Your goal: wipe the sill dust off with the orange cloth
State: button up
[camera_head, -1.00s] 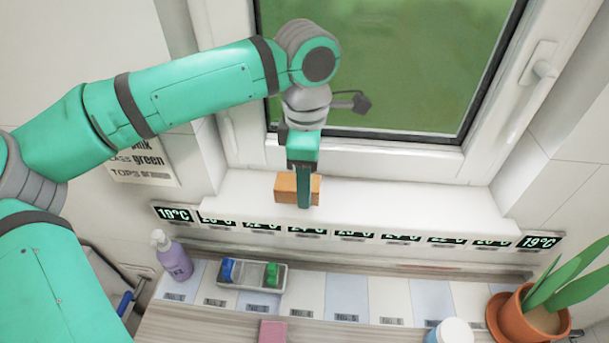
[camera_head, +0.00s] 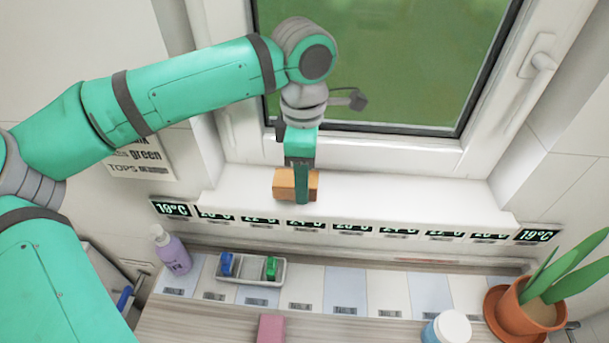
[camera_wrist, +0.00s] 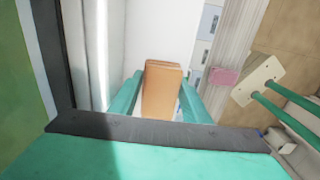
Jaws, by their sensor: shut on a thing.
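The orange cloth (camera_head: 283,184) is a small block-like folded pad on the white window sill (camera_head: 400,196), toward its left part. My gripper (camera_head: 303,190) points down from above and is shut on the cloth. In the wrist view the cloth (camera_wrist: 162,90) sits between my two green fingers (camera_wrist: 160,100). The cloth appears to be at the sill surface; whether it presses on it I cannot tell. I cannot make out dust on the sill in these views.
The window frame stands behind the sill. A row of temperature displays (camera_head: 352,227) runs along its front edge. Below are a purple pump bottle (camera_head: 174,253), a tray (camera_head: 250,270) with blue and green items, a pink block (camera_head: 271,328), a white-lidded jar (camera_head: 452,327) and a potted plant (camera_head: 522,312).

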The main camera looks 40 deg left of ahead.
aim_at(284, 176)
jog(key=shift+f, duration=0.65)
jog(key=shift+s+a+r, duration=0.1)
jog(key=shift+s+a, duration=0.2)
jog(key=shift+a, duration=0.5)
jog(key=shift+s+a, duration=0.8)
jog(key=shift+a, duration=0.15)
jog(key=shift+w+d, duration=0.1)
jog(key=shift+d, duration=0.05)
jog(key=shift+w+d, duration=0.5)
jog(key=shift+d, duration=0.3)
jog(key=shift+w+d+f, duration=0.2)
jog(key=shift+w+d, duration=0.35)
jog(key=shift+d, duration=0.3)
